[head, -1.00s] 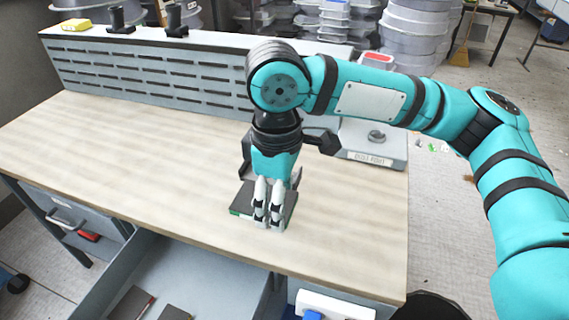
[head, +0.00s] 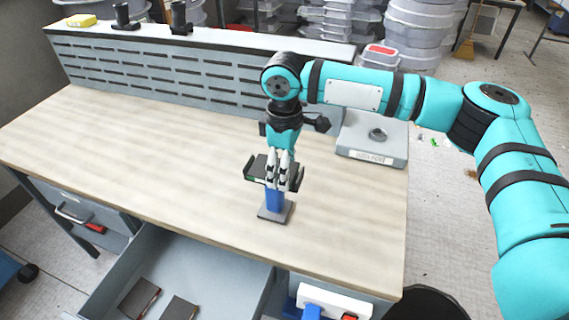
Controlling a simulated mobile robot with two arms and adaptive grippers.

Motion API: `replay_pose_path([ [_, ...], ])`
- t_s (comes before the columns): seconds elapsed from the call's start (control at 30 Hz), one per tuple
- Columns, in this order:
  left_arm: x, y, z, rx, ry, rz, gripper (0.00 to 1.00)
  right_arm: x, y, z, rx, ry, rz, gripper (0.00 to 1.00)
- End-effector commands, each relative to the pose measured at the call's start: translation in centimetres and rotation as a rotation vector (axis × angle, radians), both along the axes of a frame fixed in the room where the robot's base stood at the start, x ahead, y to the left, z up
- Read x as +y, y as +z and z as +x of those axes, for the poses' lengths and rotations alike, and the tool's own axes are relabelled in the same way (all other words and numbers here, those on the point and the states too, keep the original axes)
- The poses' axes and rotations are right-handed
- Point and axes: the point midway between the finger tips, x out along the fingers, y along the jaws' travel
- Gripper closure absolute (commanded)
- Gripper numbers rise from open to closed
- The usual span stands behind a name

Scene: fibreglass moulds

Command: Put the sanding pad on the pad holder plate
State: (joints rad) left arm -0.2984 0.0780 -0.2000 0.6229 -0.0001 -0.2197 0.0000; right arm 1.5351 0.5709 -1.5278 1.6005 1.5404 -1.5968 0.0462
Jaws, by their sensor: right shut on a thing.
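The sanding pad (head: 258,168) is a dark flat block with a green mark on its near left edge. My right gripper (head: 279,182) is shut around it, fingers pointing down in front of the pad, which shows on both sides of them. Directly below are a blue upright piece (head: 274,202) and a dark grey square plate (head: 277,215), apparently the pad holder plate, on the worktop. The fingers hide the top of the blue piece, so I cannot tell whether the pad touches it. My left gripper is out of view.
The wooden worktop (head: 140,150) is mostly clear. A slotted grey back panel (head: 170,75) rises behind it, and a grey unit (head: 372,140) stands at the back right. Below the front edge, an open drawer (head: 225,283) holds two dark flat pieces (head: 138,298).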

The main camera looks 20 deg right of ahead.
Motion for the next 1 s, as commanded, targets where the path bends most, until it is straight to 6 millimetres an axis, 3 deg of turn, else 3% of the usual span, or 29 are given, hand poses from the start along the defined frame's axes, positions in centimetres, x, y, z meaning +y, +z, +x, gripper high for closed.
replay_pose_path([
  [0.27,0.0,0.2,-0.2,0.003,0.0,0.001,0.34,0.0,-0.2,0.0,0.002,0.0,0.001,0.56],
  [0.3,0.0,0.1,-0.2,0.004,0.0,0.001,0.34,0.0,-0.2,0.0,0.0,0.0,0.001,0.31],
  [0.47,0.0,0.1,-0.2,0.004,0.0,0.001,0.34,0.0,-0.2,0.0,0.0,0.0,0.001,0.11],
  [0.8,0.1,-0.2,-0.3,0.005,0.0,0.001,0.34,0.0,0.0,0.0,-0.001,0.0,0.0,0.11],
  [1.0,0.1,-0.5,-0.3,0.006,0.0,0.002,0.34,0.1,3.0,0.1,-0.004,0.0,0.003,0.11],
])
